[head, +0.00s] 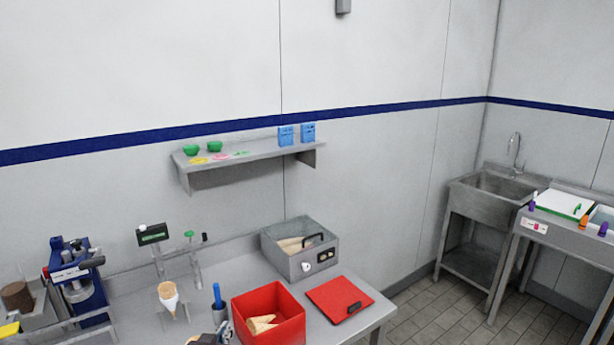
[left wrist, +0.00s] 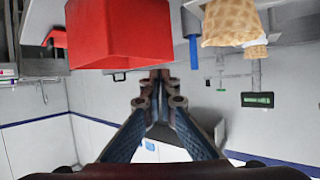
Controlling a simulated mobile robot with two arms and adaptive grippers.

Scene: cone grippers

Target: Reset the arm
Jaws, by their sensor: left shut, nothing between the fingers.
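My left gripper (head: 212,338) shows only in part at the bottom edge of the head view, just left of the red box (head: 268,312). In the left wrist view, which is upside down, its two fingers (left wrist: 160,76) come together with nothing between them. The red box (left wrist: 120,40) is beyond them there. Ice cream cones (head: 262,324) lie in the red box. One cone (head: 168,297) stands in a holder on the steel table; cones (left wrist: 230,22) also show at the top right of the wrist view. My right gripper is in neither view.
A steel container (head: 300,249) with cones stands behind. A blue-handled tool (head: 217,296) stands close to my left gripper. A blue machine (head: 80,285) is at left, a wall shelf (head: 245,154) above, a sink (head: 490,185) at right.

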